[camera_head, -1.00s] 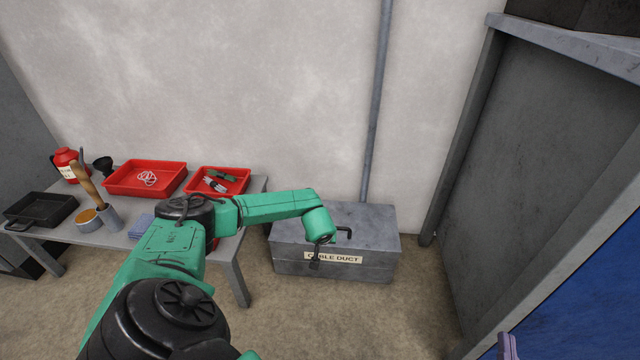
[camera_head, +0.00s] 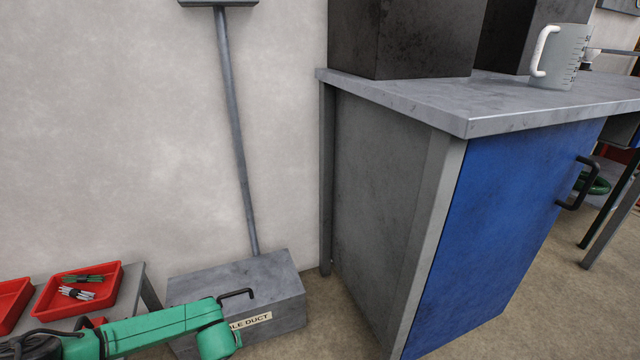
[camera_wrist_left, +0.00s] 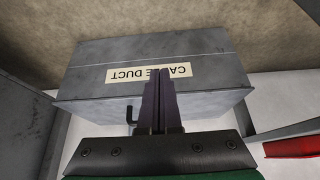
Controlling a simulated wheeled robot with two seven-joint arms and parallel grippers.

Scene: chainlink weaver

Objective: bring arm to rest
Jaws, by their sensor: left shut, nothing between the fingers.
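My left arm (camera_head: 160,325) is green and reaches in from the lower left of the head view. Its gripper does not show there. In the left wrist view my left gripper (camera_wrist_left: 160,88) is shut and empty, its two dark fingers side by side. The fingers overlap the view of a grey box labelled CABLE DUCT (camera_wrist_left: 215,70); I cannot tell the gap between them. In the head view this box (camera_head: 275,285) stands on the floor against the wall, partly hidden by my arm. My right gripper is not in view.
A grey-topped workbench (camera_head: 410,98) with a blue door (camera_head: 510,220) stands at the right. A measuring jug (camera_head: 562,60) is on it. A pipe (camera_head: 235,130) runs up the wall from the box. A red tray (camera_head: 108,285) with cable bundles lies on a low table at left.

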